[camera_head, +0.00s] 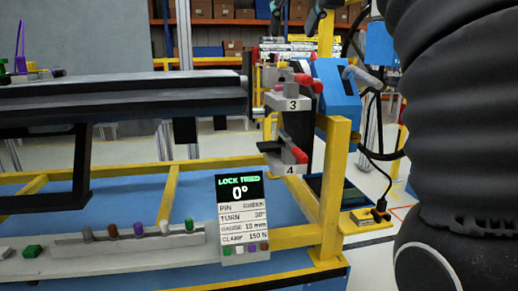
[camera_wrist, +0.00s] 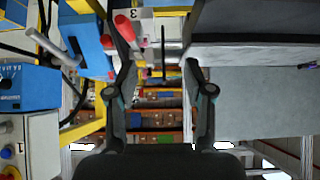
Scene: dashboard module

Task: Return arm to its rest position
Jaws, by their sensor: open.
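My gripper (camera_wrist: 160,66) shows in the wrist view with its two dark fingers apart and nothing between them. The clamp marked 3 (camera_wrist: 143,14), with a red handle, shows beyond the fingers at the top. In the head view the gripper is out of sight, and my dark arm fills the right side. There, clamp 3 (camera_head: 288,103) is at the end of the long dark beam (camera_head: 120,97), and the clamp marked 4 (camera_head: 288,160) is below it.
A grey tray (camera_head: 110,250) with several coloured pins lies on the blue bench with its yellow frame (camera_head: 338,185). A blue box (camera_head: 338,90) stands behind the clamps. A small yellow unit (camera_head: 365,220) with a cable is between the frame and my arm. Shelves are behind.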

